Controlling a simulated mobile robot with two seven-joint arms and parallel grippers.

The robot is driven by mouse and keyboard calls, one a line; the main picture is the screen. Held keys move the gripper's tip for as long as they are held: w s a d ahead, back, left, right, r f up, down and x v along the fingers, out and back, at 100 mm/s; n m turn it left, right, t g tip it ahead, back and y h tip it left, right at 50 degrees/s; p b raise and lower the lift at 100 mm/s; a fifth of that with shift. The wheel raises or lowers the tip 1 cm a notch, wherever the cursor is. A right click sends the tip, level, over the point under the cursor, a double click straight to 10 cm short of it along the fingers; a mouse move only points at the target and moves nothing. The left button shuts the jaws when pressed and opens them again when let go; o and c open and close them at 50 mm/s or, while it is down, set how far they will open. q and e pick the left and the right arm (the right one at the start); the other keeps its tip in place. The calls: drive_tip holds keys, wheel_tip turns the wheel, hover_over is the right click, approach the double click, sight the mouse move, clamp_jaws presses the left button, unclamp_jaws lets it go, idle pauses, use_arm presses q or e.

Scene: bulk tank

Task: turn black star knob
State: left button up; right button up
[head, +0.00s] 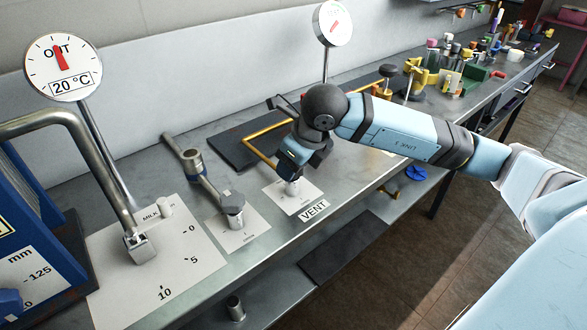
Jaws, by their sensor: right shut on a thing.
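My right gripper (294,172) reaches in from the right and points down over the white plate (309,196) by the VENT label. It is shut on the top of a short metal fitting (293,188) that stands on this plate. The dark gripper covers what it grips, so the star shape of the black star knob cannot be made out. My left gripper is not in view.
A yellow bent bar (266,130) runs close behind my right gripper. A metal valve (233,203) stands to its left, and a MILK scale plate (150,255) lies further left. A 20 °C dial (63,66) rises at the far left. Coloured parts crowd the bench's back right.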

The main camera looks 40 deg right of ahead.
drive_tip(key=shift+m+h+b, duration=0.3)
drive_tip(key=shift+m+b, duration=0.05)
drive_tip(key=shift+m, duration=0.55)
drive_tip(key=shift+m+h+b, duration=0.3)
drive_tip(key=shift+m+h, duration=0.1)
drive_tip(key=shift+m, duration=0.5)
drive_tip(key=shift+m+h, duration=0.4)
drive_tip(key=shift+m, duration=0.7)
use_arm(q)
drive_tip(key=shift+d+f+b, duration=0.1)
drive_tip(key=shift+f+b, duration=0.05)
drive_tip(key=shift+b, duration=0.2)
use_arm(e)
drive_tip(key=shift+m, duration=0.3)
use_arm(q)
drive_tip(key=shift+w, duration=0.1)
use_arm(e)
drive_tip(key=o, duration=0.9)
